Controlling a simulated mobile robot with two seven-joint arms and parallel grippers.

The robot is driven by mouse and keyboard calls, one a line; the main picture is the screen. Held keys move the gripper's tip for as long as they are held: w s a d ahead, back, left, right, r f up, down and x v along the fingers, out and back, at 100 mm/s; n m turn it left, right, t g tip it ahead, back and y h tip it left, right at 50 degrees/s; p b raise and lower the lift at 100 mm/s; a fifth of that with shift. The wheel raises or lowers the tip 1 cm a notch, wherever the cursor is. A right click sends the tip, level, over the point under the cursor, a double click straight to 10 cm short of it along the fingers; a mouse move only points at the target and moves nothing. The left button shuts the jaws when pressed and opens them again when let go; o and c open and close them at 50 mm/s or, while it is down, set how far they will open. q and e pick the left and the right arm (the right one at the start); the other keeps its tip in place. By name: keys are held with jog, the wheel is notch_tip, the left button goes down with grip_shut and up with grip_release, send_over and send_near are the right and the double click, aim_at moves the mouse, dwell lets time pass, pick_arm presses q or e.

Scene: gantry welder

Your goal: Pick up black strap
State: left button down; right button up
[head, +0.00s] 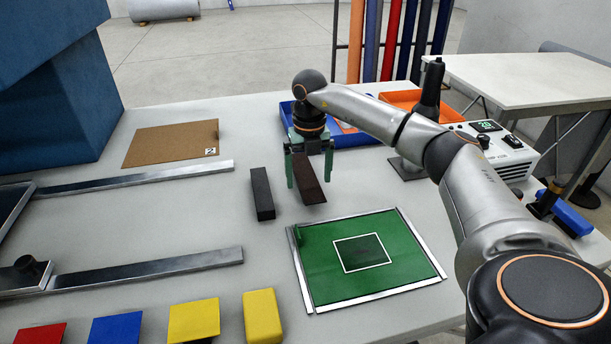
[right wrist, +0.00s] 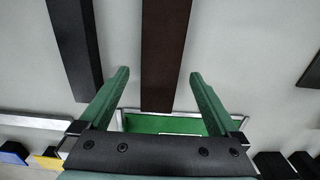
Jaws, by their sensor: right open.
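A long black bar (head: 262,193), which may be the black strap, lies on the light grey table left of my right gripper (head: 308,178). A dark brown strap (head: 307,182) lies just right of it, under my right gripper. In the right wrist view the brown strap (right wrist: 165,50) runs between the two open green fingers (right wrist: 159,76) with space on both sides. The black bar (right wrist: 75,45) is outside the fingers, to the left. My right gripper is open and holds nothing. My left gripper is not in view.
A green mat (head: 328,235) with metal edging lies in front of the straps. Metal rails (head: 150,268) lie left, a brown board (head: 170,143) behind them. A blue tray (head: 345,138) is behind the gripper. A yellow block (head: 262,317) stands near the front edge.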

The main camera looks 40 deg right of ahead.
jog(key=c, duration=1.4)
jog(key=shift+c, duration=0.2)
